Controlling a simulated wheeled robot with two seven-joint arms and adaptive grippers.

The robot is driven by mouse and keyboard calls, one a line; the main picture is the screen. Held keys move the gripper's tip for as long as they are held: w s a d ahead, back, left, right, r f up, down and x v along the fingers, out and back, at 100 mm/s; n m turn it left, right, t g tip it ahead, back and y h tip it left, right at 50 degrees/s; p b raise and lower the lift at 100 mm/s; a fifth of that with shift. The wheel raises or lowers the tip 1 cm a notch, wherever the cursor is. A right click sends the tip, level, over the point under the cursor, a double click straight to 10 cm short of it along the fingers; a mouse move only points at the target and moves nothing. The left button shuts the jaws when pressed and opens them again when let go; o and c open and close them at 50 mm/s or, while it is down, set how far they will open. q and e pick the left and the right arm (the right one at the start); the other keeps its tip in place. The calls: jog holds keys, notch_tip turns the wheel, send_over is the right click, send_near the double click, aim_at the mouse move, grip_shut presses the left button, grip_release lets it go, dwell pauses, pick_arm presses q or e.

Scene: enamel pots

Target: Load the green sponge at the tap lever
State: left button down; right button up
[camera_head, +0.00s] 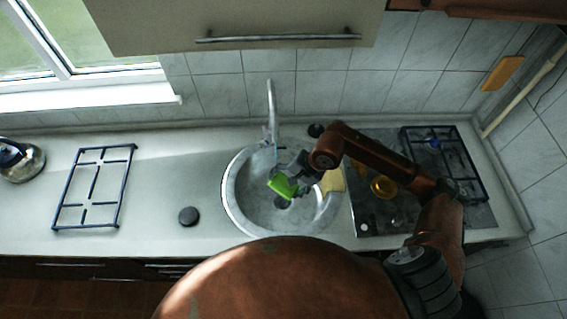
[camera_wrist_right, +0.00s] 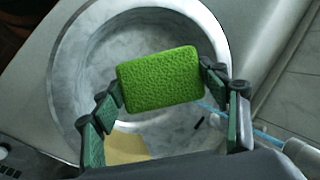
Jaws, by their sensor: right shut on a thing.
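The green sponge (camera_head: 283,186) is held over the round sink (camera_head: 230,205) in the head view. In the right wrist view the sponge (camera_wrist_right: 160,79) sits between the two fingertips. My right gripper (camera_head: 290,178) is shut on it. The tap (camera_head: 271,115) rises at the back of the sink, a little behind and left of the gripper. I cannot make out its lever clearly. My left gripper is not in view.
A yellow cloth or sponge (camera_head: 332,182) lies at the sink's right side. An amber glass pot (camera_head: 383,187) is near the right hob (camera_head: 470,170). A kettle (camera_head: 20,160) and a pan grate (camera_head: 68,205) stand left. The counter between grate and sink is mostly clear, with a dark round plug (camera_head: 188,216).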

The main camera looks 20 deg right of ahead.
aim_at(285, 191)
jog(key=shift+s+a+r+p, duration=0.1)
jog(key=shift+s+a+r, duration=0.15)
jog(key=shift+s+r, duration=0.4)
jog(key=shift+s+a+r+p, duration=0.1)
jog(key=shift+s+a+r, duration=0.2)
jog(key=shift+s+r, duration=0.3)
jog(key=shift+s+a+r+p, duration=0.1)
jog(key=shift+s+a+r, duration=0.15)
jog(key=shift+s+r, duration=0.4)
jog(key=shift+f, duration=0.25)
